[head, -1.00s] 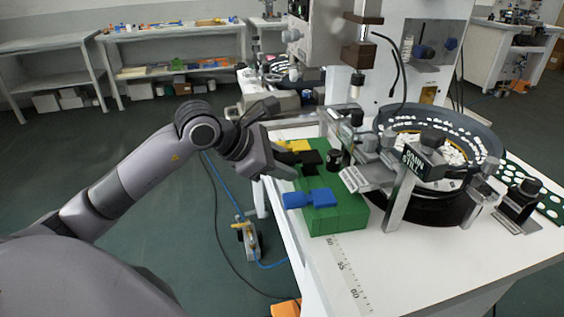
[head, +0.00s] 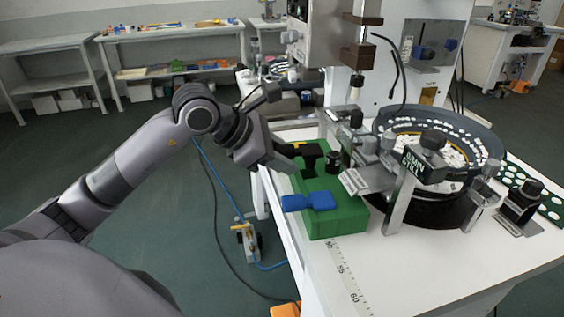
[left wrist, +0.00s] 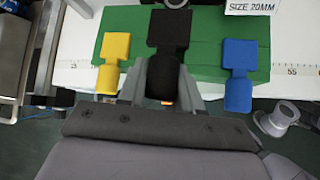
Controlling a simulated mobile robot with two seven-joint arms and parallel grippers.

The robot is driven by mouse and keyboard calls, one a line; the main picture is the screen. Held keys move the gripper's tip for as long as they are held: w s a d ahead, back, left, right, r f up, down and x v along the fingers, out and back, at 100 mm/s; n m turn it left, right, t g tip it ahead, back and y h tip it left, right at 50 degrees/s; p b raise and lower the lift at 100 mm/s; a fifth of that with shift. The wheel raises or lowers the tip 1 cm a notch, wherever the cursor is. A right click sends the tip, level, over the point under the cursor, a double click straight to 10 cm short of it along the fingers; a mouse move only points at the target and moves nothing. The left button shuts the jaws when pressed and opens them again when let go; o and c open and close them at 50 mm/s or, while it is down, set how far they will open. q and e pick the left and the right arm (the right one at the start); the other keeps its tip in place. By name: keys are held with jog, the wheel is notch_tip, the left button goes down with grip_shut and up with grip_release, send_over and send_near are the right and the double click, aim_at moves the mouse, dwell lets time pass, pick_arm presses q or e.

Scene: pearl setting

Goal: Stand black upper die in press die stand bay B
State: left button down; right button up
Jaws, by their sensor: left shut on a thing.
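The black upper die (left wrist: 168,32) has a square plate and a rounded handle. My left gripper (left wrist: 162,84) is shut on its handle; the die also shows in the head view (head: 309,151). The die is over the middle of the green press die stand (head: 338,219). I cannot tell whether it touches the stand. In the left wrist view, a yellow die (left wrist: 113,52) lies to its left and a blue die (left wrist: 239,75) to its right, both on the stand (left wrist: 205,60). The blue die (head: 310,201) is nearest in the head view. My right gripper is out of view.
A bowl feeder (head: 430,205) and metal brackets (head: 400,200) crowd the stand's right side. A small black cylinder (head: 333,160) is close to the black die. The white table (head: 400,270) has free room in front, beside a printed scale.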

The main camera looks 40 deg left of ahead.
pick_arm(q)
jog(key=shift+r, duration=0.3)
notch_tip(320, 180, up, 5)
jog(key=p, duration=0.5)
jog(key=shift+f+p, duration=0.1)
jog(key=shift+p, duration=0.2)
jog(key=shift+r+p, duration=0.35)
jog(key=shift+p, duration=0.05)
jog(key=shift+r, duration=0.15)
jog(key=shift+f, duration=0.2)
